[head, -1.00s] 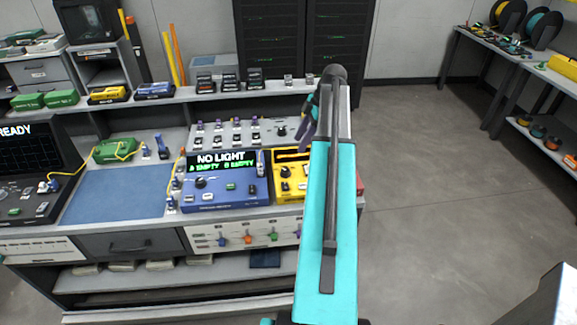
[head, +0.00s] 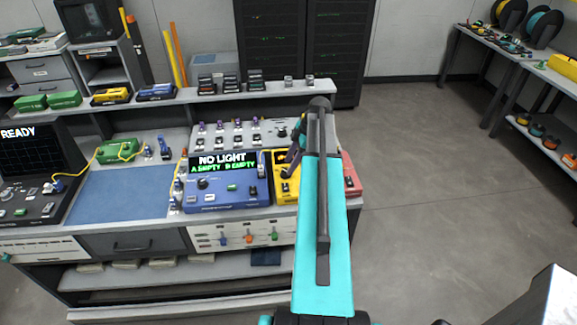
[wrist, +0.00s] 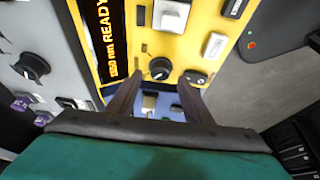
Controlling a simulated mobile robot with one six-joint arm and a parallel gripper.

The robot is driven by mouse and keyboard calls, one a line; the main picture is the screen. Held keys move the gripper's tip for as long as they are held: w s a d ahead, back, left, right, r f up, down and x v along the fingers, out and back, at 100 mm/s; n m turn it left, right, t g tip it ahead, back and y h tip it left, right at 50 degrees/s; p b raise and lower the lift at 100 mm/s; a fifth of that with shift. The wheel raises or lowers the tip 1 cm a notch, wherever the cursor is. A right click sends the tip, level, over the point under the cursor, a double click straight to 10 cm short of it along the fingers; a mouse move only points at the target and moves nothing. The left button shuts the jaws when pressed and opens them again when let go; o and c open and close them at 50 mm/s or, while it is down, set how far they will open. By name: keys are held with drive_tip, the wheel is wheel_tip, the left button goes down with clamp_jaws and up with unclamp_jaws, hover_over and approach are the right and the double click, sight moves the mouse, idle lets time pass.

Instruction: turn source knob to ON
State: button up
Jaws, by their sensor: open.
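The yellow source unit (head: 281,188) stands at the right of the bench, partly hidden by my arm in the head view. In the wrist view the yellow unit (wrist: 200,45) shows a dark display (wrist: 103,40) reading "1550 nm READY". Its round black knob (wrist: 160,68) lies just beyond the fingertips, roughly centred between them. My gripper (wrist: 158,86) is open and empty, and I cannot tell whether it touches the knob. In the head view my gripper (head: 296,152) is over the yellow unit, mostly behind my arm.
A blue meter (head: 228,198) reading "NO LIGHT" stands left of the yellow unit, and a red unit (head: 352,180) stands right. A grey panel (head: 250,130) with switches and another black knob (wrist: 32,67) lies behind. Floor on the right is clear.

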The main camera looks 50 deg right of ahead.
drive_tip(key=shift+p+x, duration=0.35)
drive_tip(key=shift+x, duration=1.1)
drive_tip(key=shift+c, duration=0.4)
drive_tip(key=c, duration=1)
